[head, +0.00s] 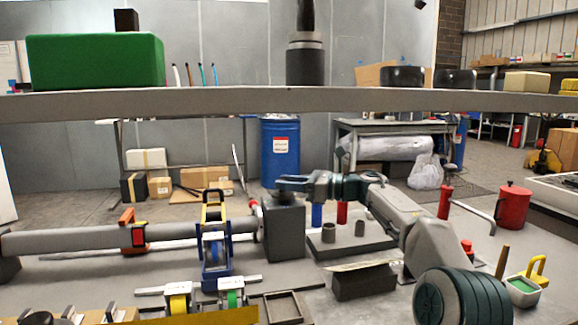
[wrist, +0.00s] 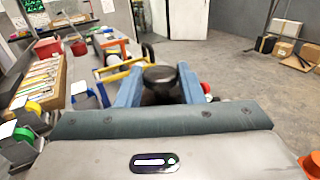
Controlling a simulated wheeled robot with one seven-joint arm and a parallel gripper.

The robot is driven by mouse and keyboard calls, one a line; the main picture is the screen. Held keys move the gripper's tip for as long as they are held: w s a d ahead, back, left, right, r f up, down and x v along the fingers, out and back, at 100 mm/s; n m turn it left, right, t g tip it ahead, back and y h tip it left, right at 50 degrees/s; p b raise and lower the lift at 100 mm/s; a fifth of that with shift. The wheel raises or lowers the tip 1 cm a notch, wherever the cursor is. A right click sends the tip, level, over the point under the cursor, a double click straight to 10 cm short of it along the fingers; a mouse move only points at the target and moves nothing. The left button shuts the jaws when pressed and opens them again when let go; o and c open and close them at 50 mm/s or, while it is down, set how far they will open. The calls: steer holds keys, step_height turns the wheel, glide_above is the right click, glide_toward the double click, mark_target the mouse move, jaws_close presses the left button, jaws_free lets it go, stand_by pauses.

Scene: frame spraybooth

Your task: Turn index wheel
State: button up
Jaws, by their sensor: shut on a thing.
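My gripper (head: 284,183) reaches left across the bench in the head view, just above a dark grey block (head: 285,232). In the wrist view my gripper (wrist: 159,72) has its two blue fingers on either side of a dark round knob (wrist: 161,77), which looks like the index wheel. The fingers are shut on it.
A long grey tube (head: 80,240) lies left of the block. A blue-framed clamp (head: 214,250) stands close by. A grey plate with posts (head: 350,245) is to the right, under my arm. A shelf (head: 250,103) crosses above. Tape rolls (head: 179,304) stand in front.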

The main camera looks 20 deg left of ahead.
steer(key=shift+w+r+n+g+p, duration=0.15)
steer(key=shift+n+g+p, duration=0.45)
steer(key=shift+p, duration=0.85)
steer(key=shift+w+r+n+g+p, duration=0.15)
steer(key=shift+n+g+p, duration=0.15)
steer(key=shift+g+p, duration=0.8)
steer(key=shift+s+f+n+g+h+p, duration=0.1)
steer(key=shift+f+n+g+h+p, duration=0.25)
steer(key=shift+p, duration=0.9)
steer(key=shift+r, duration=0.1)
steer(key=o, duration=0.9)
steer(key=shift+a, duration=0.1)
steer(key=shift+o, duration=0.2)
steer(key=p+v, duration=0.1)
steer(key=v, duration=1.3)
steer(key=shift+a, duration=0.1)
